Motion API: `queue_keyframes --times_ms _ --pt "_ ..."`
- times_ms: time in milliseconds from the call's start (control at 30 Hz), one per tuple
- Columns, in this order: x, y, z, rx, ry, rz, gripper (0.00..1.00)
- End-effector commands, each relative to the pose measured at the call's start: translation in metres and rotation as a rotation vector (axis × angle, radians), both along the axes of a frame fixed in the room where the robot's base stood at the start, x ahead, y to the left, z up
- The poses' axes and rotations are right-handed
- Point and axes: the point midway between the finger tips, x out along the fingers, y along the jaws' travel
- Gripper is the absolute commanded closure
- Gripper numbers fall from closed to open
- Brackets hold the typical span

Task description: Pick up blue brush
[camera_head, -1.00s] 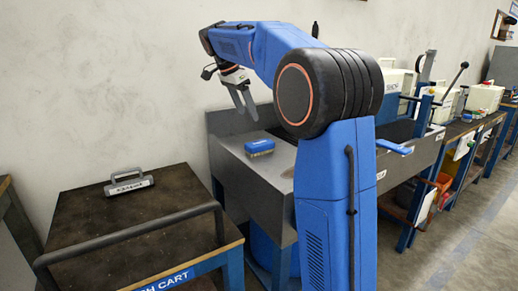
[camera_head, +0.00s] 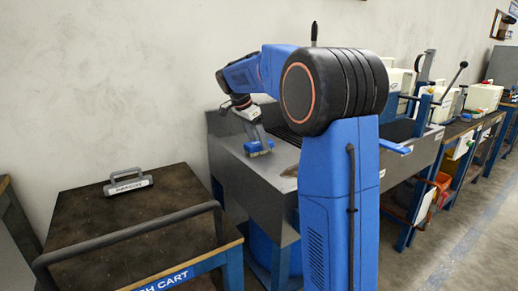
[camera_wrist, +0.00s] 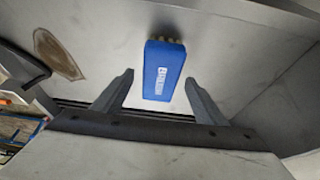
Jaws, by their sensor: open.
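The blue brush (camera_head: 256,148) lies on the grey sink bench (camera_head: 231,165), with its blue back up. In the wrist view the brush (camera_wrist: 164,70) lies ahead of and between the two finger tips, with its pale bristles at the far edge. My gripper (camera_wrist: 160,82) is open, with one finger on each side of the brush's near end and gaps on both sides. In the head view my gripper (camera_head: 258,136) points down right at the brush and partly hides it. I cannot tell whether it touches the brush.
A dark cart (camera_head: 130,217) with a grey handled tool (camera_head: 128,183) stands at the left. A wall rises behind the bench. A brown stain (camera_wrist: 58,54) marks the bench surface. Another blue object (camera_head: 395,147) lies at the bench's right edge.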

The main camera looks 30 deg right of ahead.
Motion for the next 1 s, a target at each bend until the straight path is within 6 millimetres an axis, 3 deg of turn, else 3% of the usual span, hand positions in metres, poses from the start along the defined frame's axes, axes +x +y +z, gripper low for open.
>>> queue_keyframes --times_ms 200,1000 --pt "0.000 -0.007 -0.016 0.000 -0.001 0.001 0.34" --pt "0.000 -0.007 -0.022 0.000 0.000 0.001 0.34"
